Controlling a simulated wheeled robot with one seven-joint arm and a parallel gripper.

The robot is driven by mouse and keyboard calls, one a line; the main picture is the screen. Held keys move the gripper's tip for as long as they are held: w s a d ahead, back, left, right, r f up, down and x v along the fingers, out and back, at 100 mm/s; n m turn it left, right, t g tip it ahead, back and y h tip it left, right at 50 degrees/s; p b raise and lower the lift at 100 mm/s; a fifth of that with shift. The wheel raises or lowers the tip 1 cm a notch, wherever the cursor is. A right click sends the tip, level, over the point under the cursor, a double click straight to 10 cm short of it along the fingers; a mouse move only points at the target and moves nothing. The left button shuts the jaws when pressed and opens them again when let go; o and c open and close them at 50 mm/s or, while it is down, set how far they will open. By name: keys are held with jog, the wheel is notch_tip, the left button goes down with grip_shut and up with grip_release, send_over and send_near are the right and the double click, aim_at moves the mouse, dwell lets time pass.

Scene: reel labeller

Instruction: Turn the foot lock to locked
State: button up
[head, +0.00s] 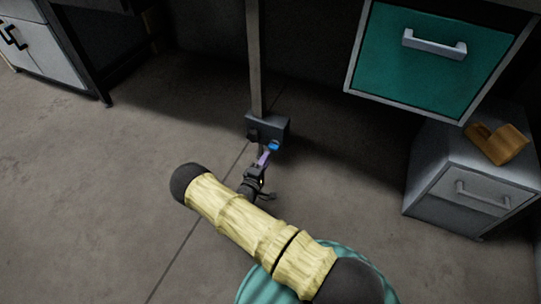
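The foot lock appears to be the dark grey box (267,127) at the foot of an upright post, in the upper middle of the head view. A small blue part (273,146) shows at its lower front, and a purple piece (263,158) juts down from it. I cannot tell which lock position it is in. My gripper (259,169) is at the lower end of the purple piece, just below the box. The fingers are small and dark, so I cannot tell whether they are open or shut, or touching it.
The grey post (255,60) rises from the box. A teal drawer (430,58) overhangs at the upper right. A grey cabinet (432,180) with an orange-brown object (497,143) on top stands at the right. A white cabinet (45,50) is at the upper left. The floor at left is clear.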

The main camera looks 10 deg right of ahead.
aim_at(272, 149)
jog(key=b+x, duration=0.2)
jog(key=x, duration=0.3)
jog(key=shift+c, duration=0.2)
grip_shut()
